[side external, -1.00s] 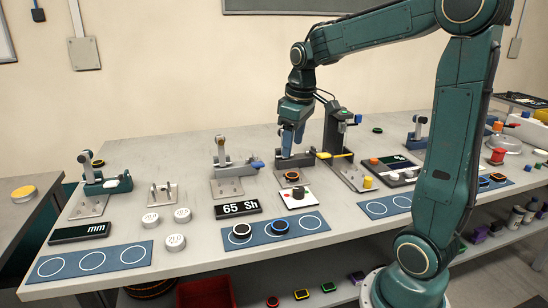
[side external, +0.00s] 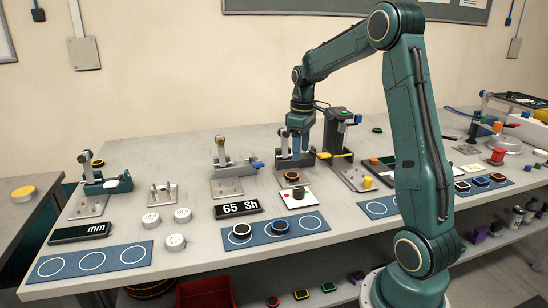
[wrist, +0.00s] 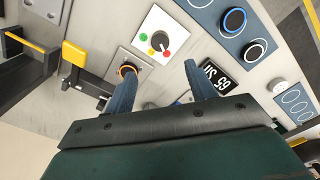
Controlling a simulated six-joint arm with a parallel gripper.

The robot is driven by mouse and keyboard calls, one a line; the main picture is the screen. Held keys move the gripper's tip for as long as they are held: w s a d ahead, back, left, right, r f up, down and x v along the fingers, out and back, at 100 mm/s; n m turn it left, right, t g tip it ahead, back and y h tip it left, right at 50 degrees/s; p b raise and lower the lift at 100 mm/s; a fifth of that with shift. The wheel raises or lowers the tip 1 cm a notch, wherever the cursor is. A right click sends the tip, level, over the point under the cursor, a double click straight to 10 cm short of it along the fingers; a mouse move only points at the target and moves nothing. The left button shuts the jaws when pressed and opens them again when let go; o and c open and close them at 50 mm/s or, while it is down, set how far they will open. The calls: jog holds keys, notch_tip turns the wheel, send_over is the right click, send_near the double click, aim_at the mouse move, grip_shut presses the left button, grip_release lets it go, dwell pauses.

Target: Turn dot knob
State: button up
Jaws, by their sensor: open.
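A white control box (side external: 299,196) with a dark knob sits on the bench in front of the clamp stations. In the wrist view the box (wrist: 148,25) is ahead of my fingertips, with its grey knob (wrist: 160,41) and green, yellow and red dots around it. My gripper (side external: 298,150) is open, pointing down, behind and above the box in the side view. In the wrist view its two blue fingers (wrist: 160,72) are spread and empty, apart from the knob. Which dot the knob points at is too small to tell surely.
An orange-rimmed ring (side external: 291,177) sits on a plate close to my fingers. The black display reading 65 Sh (side external: 237,208) and a blue mat (side external: 309,221) with two rings lie nearby. A dark upright stand with a yellow lever (side external: 340,155) is to the right.

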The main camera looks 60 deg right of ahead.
aim_at(299, 189)
notch_tip(299, 189, down, 13)
jog(key=shift+f, duration=0.2)
dwell(0.6)
jog(key=c, duration=1)
jog(key=shift+m, duration=0.4)
jog(key=m, duration=1.1)
jog(key=shift+w, duration=0.1)
